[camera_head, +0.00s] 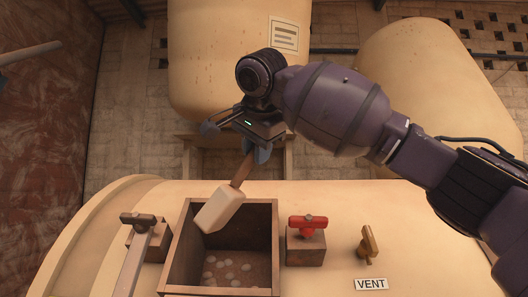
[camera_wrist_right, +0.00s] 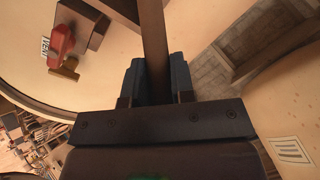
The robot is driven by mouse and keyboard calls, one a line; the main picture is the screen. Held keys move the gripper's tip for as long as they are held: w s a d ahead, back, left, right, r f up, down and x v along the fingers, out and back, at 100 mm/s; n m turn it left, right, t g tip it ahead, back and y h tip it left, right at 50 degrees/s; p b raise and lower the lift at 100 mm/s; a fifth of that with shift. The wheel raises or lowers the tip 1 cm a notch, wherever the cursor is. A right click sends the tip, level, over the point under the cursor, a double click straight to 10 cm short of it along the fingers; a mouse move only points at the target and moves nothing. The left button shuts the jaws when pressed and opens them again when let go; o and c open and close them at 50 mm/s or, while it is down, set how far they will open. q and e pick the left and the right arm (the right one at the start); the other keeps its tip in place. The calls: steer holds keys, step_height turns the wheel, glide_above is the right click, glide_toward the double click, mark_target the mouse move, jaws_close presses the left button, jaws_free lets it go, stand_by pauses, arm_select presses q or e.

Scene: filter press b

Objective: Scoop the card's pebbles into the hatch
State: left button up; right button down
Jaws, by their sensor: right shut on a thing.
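My right gripper (camera_head: 250,148) is shut on the brown handle of a scoop (camera_head: 219,208); its pale, blocky head hangs tilted over the upper left of the open hatch (camera_head: 274,245). In the right wrist view, the scoop's handle (camera_wrist_right: 154,45) stands between both fingers of my right gripper (camera_wrist_right: 157,80). Several pale pebbles (camera_head: 229,276) lie on the floor of the box-like hatch. I cannot tell whether the scoop holds any pebbles. A white card (camera_head: 284,36) with unreadable lines is on the tank behind. My left gripper is not in view.
A red-handled valve (camera_head: 307,224) and a brass valve (camera_head: 368,243) with a VENT label (camera_head: 370,284) stand right of the hatch. Large cream tanks (camera_head: 425,90) stand behind.

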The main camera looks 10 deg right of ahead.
steer(key=shift+d, duration=0.25)
steer(key=shift+a, duration=0.1)
steer(key=shift+s+r, duration=0.15)
steer(key=shift+r, duration=0.05)
steer(key=w+a+r+v, duration=0.1)
steer(key=v, duration=1)
steer(key=shift+r, duration=0.5)
stand_by(0.6)
